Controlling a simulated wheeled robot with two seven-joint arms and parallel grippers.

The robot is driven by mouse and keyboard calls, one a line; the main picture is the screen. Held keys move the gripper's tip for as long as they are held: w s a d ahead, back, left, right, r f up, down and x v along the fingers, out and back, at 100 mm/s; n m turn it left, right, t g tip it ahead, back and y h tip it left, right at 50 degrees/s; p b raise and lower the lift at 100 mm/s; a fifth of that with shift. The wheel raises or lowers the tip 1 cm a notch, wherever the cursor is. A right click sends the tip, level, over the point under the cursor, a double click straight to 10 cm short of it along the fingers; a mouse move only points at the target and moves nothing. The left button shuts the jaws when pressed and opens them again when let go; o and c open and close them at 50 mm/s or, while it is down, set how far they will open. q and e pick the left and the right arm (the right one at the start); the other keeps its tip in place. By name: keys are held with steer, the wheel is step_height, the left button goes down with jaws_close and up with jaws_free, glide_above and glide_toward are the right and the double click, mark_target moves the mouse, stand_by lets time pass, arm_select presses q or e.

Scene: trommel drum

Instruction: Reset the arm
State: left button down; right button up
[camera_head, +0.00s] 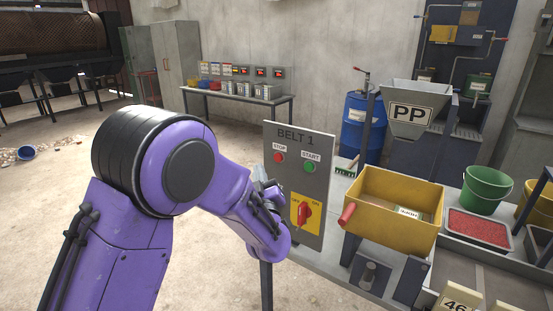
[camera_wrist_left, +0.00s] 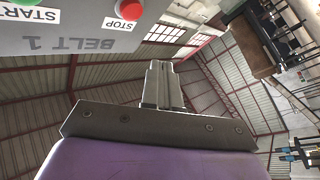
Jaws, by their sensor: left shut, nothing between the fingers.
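My purple left arm reaches in from the left in the head view. Its gripper (camera_head: 268,190) is beside the left edge of the grey BELT 1 panel (camera_head: 318,148), partly hidden by my own wrist. In the left wrist view the gripper fingers (camera_wrist_left: 162,85) are together with nothing between them. The panel also shows there, upside down, at upper left (camera_wrist_left: 95,42). It has a red STOP button (camera_head: 279,157), a green START button (camera_head: 309,167) and a red rotary switch (camera_head: 304,212) on a yellow plate. I cannot tell whether the gripper touches the panel. My right gripper is not in view.
A yellow bin (camera_head: 390,222) with a red handle stands right of the panel, below a grey PP hopper (camera_head: 408,112). A green bucket (camera_head: 484,190) and a tray of red granules (camera_head: 478,226) are farther right. A shelf with displays (camera_head: 222,94) stands behind. Open floor lies left.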

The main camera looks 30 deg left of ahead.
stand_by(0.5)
arm_select(q)
steer(key=s+d+f+m+g+h, duration=0.1)
steer(key=s+f+m+g+h, duration=0.15)
steer(key=f, duration=0.65)
steer(key=s+d+f+m+g+h+b, duration=0.1)
steer(key=s+d+f+h, duration=0.15)
steer(key=f, duration=0.65)
steer(key=s+d+f+m+g+h, duration=0.1)
steer(key=s+f+g+h, duration=0.2)
steer(key=f, duration=0.6)
steer(key=s+f+g, duration=0.2)
steer(key=s+f, duration=0.4)
steer(key=s, duration=0.3)
steer(key=s+d+f+m+g+h+b, duration=0.1)
steer(key=s+f+g, duration=0.1)
steer(key=s+f, duration=0.5)
steer(key=s+f+m+g+h, duration=0.1)
steer(key=s+f+g, duration=0.2)
steer(key=s, duration=0.9)
step_height(320, 180, down, 3)
steer(key=shift+s+d+f+b, duration=0.2)
steer(key=shift+b, duration=0.1)
steer(key=c, duration=1.8)
jaws_free()
